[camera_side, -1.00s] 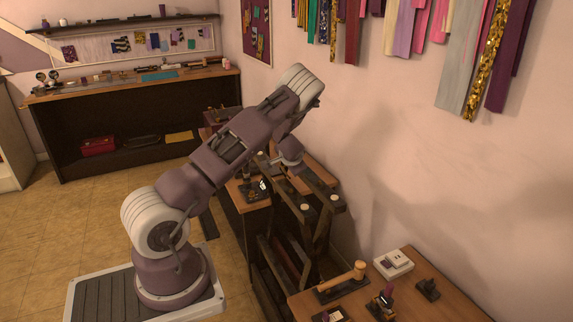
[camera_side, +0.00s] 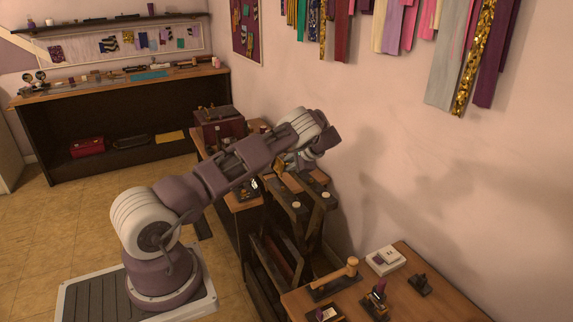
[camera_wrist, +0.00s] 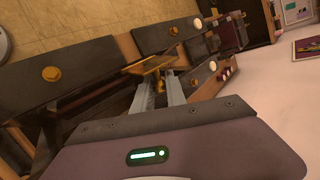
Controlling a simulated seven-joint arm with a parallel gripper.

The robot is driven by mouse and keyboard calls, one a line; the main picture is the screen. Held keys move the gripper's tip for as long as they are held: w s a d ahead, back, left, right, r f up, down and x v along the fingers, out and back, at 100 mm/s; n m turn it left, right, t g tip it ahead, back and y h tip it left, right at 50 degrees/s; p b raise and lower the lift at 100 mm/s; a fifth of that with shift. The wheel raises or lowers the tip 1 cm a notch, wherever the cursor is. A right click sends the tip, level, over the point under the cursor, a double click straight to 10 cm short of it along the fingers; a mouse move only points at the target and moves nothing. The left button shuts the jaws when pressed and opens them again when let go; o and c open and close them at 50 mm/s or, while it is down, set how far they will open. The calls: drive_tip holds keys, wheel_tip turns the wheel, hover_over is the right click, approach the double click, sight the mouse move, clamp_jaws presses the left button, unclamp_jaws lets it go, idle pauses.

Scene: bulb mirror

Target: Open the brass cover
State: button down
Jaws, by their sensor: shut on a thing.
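The brass cover (camera_wrist: 150,64) shows in the wrist view as a tilted gold plate at the fingertips, between dark beams. My gripper (camera_wrist: 159,78) reaches it with two grey fingers and is shut on it. The exact contact is partly hidden behind the plate's near edge. In the side view a small gold patch (camera_side: 279,169), which looks like the cover, shows under my wrist. My gripper is mostly hidden by the arm there.
A dark beam frame (camera_side: 290,197) with pale round knobs surrounds the work. A burgundy box (camera_side: 220,129) stands behind it on the bench. The front bench (camera_side: 420,310) holds a wooden-handled tool (camera_side: 337,279) and a white box (camera_side: 385,260). The wall is close on the right.

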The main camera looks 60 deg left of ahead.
drive_tip(key=shift+f+g, duration=0.15)
drive_tip(key=shift+g, duration=0.15)
idle(0.4)
drive_tip(key=c, duration=1.4)
unclamp_jaws()
drive_tip(key=shift+o, duration=0.2)
drive_tip(key=v, duration=0.7)
